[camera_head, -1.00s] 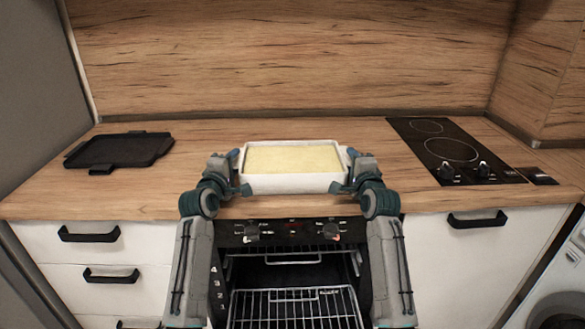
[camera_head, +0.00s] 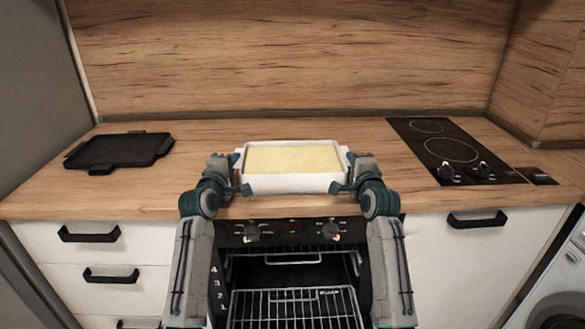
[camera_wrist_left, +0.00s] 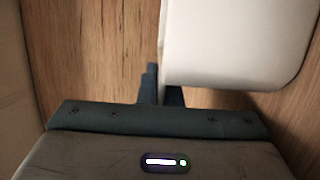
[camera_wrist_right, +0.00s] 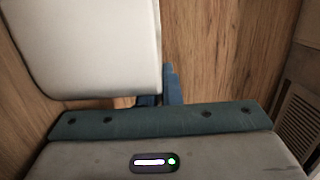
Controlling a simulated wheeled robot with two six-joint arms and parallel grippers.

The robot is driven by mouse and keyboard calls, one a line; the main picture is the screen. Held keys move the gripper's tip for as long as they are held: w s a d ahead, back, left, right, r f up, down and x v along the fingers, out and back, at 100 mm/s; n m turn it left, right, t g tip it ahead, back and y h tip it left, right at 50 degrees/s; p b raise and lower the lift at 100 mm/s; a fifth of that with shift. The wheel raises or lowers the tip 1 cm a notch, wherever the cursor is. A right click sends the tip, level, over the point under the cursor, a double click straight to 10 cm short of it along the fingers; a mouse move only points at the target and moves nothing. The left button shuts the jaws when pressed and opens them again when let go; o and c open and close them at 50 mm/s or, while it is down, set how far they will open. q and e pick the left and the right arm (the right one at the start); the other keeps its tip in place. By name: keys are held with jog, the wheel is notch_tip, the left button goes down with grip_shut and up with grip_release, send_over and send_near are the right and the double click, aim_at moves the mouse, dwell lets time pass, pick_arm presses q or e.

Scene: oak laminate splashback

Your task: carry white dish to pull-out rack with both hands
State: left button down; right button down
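The white dish (camera_head: 292,184) is rectangular with a pale yellow filling. It is level at the front of the wooden counter, above the oven; I cannot tell whether it touches the counter. My left gripper (camera_head: 238,172) is at its left end and my right gripper (camera_head: 347,172) at its right end. In the left wrist view (camera_wrist_left: 158,88) and the right wrist view (camera_wrist_right: 160,88) the fingers are close together at the dish's edge, shut on it; the dish hides part of them. The wire pull-out rack (camera_head: 293,308) is below, in the open oven between my arms.
The oven's control panel (camera_head: 290,232) is just below the counter edge. A black tray (camera_head: 118,150) lies on the counter at left. A black hob (camera_head: 452,150) is at right. The wooden counter (camera_head: 210,137) is clear around the dish. Drawers flank the oven.

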dwell(0.9)
